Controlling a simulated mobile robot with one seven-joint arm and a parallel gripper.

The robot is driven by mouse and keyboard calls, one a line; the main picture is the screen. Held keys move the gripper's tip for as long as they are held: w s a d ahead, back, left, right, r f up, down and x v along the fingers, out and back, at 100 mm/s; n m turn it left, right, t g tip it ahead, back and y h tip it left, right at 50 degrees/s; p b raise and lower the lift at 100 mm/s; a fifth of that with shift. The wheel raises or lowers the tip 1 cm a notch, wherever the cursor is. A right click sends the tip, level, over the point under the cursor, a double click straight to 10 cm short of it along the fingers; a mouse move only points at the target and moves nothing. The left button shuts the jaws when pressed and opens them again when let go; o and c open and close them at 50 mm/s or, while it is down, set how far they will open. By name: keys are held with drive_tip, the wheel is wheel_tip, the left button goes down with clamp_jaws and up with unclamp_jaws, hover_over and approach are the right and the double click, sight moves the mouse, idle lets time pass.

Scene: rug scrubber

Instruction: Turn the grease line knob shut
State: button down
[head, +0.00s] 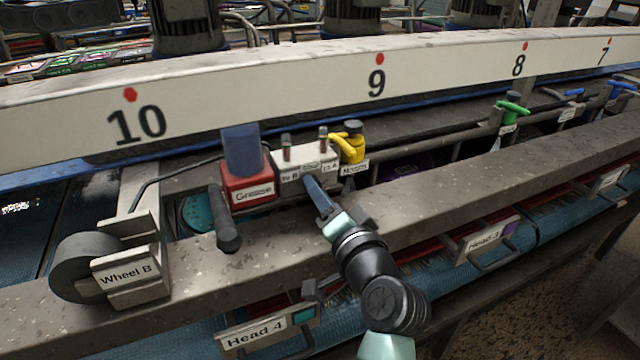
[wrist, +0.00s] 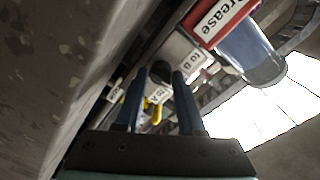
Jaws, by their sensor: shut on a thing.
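The grease line block (head: 303,168) is a white box with small labels, a "to B" at its left and a "to A" at its right, and two small posts on top. My gripper (head: 311,184) reaches its front face from the lower right. In the wrist view, the two blue fingers (wrist: 160,76) are shut on a dark round knob (wrist: 160,69) on the front of the block (wrist: 178,52). The fingers hide the knob in the head view. I cannot tell which label the knob points to.
The red grease box (head: 247,188) with its blue reservoir stands just left of the block, with a dark lever handle (head: 227,235) beside it. A yellow valve (head: 351,149) is close on the right. A grey beam (head: 450,180) runs below.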

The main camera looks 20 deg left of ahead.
drive_tip(key=shift+a+r+m+p, duration=0.1)
drive_tip(key=shift+r+m+p, duration=0.2)
drive_tip(key=shift+m, duration=0.2)
idle(0.3)
drive_tip(key=c, duration=0.8)
unclamp_jaws()
drive_tip(key=shift+o, duration=1.2)
drive_tip(key=shift+f, duration=0.15)
drive_tip(key=shift+s+d+f, duration=0.15)
drive_tip(key=shift+s+d, duration=0.15)
drive_tip(key=shift+d, duration=0.1)
drive_tip(key=b+v, duration=0.2)
drive_tip(key=v, duration=1)
